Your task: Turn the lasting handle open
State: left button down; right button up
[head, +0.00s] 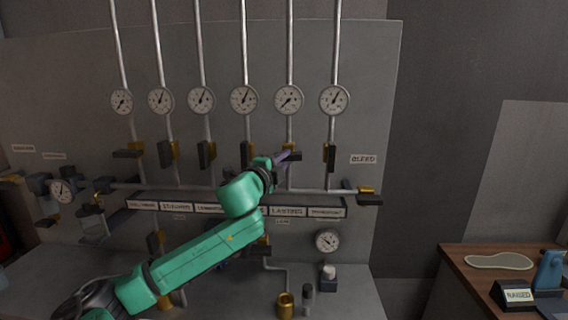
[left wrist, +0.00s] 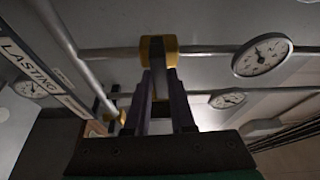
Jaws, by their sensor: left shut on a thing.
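The lasting valve has a yellow body (head: 290,147) and a dark handle (head: 297,156), on the fifth pipe from the left, above the LASTING label (head: 288,211). The visible end of the handle points sideways to the right. My left gripper (head: 287,156) reaches it from the lower left and is shut on the handle. In the left wrist view the two fingers (left wrist: 163,90) stand on either side of the dark handle, just in front of the yellow valve body (left wrist: 158,48). The fingers and wrist hide part of the handle. My right gripper is not in view.
Neighbouring handles stand close by: the fourth pipe's handle (head: 246,153) and the sixth's (head: 330,157) hang downward. The bleed valve (head: 368,198) sits lower right. Gauges (head: 289,99) line the panel above. A wooden table (head: 470,258) stands at the right.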

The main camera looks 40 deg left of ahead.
pick_arm(q)
jog(key=shift+f+n+b, duration=0.3)
jog(key=shift+n+b, duration=0.3)
jog(key=shift+b, duration=0.1)
jog(key=n+y+b, duration=0.2)
jog(key=n+b, duration=0.2)
jog(key=n+t+y+b, duration=0.1)
jog(key=n+y+b, duration=0.1)
jog(key=n, duration=0.3)
jog(key=f+n+y+b, duration=0.1)
jog(key=n+y+b, duration=0.1)
jog(key=n+b, duration=0.3)
jog(key=shift+w+d+t+b, duration=0.25)
jog(key=shift+t+b, duration=0.05)
jog(key=shift+b, duration=0.05)
jog(key=n+y+b, duration=0.1)
jog(key=n, duration=0.1)
jog(key=n+b, duration=0.1)
jog(key=n, duration=0.1)
jog(key=shift+w+d+g+y+b, duration=0.1)
jog(key=shift+g+y+b, duration=0.2)
jog(key=shift+g+y, duration=0.1)
jog(key=shift+r+n+g+y+b, duration=0.15)
jog(key=shift+n+g+y+b, duration=0.3)
jog(key=shift+n, duration=0.75)
jog(key=c, duration=0.8)
grip_release()
jog(key=shift+o, duration=0.2)
jog(key=shift+r, duration=0.15)
